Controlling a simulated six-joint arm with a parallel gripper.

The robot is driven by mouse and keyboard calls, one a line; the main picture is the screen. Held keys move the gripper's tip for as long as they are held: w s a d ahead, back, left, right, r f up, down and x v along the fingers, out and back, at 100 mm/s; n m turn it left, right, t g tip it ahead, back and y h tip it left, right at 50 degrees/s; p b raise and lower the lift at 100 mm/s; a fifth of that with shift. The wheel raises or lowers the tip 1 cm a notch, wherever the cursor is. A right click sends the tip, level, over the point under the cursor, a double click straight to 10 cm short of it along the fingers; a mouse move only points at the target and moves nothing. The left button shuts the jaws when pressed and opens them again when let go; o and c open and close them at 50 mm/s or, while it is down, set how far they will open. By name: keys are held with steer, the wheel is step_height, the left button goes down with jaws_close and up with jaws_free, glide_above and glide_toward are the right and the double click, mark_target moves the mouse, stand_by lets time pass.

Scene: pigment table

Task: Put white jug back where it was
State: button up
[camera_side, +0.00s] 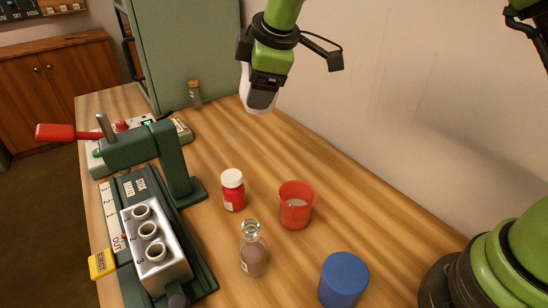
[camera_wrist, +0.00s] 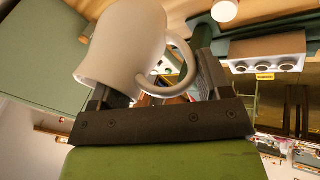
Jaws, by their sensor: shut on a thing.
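The white jug (camera_wrist: 125,45) fills the upper left of the wrist view, tilted, with its looped handle beside the right finger. My gripper (camera_wrist: 160,82) is shut on the jug; the exact contact is partly hidden. In the side view my gripper (camera_side: 265,80) is raised above the back part of the wooden table. Part of the white jug (camera_side: 260,102) shows below it, apart from the tabletop.
A red cup (camera_side: 296,207), a red jar with white lid (camera_side: 233,190), a glass bottle (camera_side: 253,255) and a blue cup (camera_side: 343,280) stand in front. A corked vial (camera_side: 195,95) stands by the green cabinet (camera_side: 180,45). A green machine (camera_side: 150,220) lines the left. The table's back middle is clear.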

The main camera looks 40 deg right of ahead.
steer(key=w+d+n, duration=0.1)
steer(key=w+d, duration=0.3)
steer(key=d, duration=0.3)
steer(key=shift+y, duration=0.3)
step_height(320, 180, down, 17)
steer(key=shift+s+a+f, duration=0.15)
steer(key=shift+f, duration=0.05)
steer(key=o, duration=1.3)
steer(key=shift+f, duration=0.15)
steer(key=shift+c, duration=0.2)
steer(key=v, duration=1.2)
steer(key=shift+r, duration=0.25)
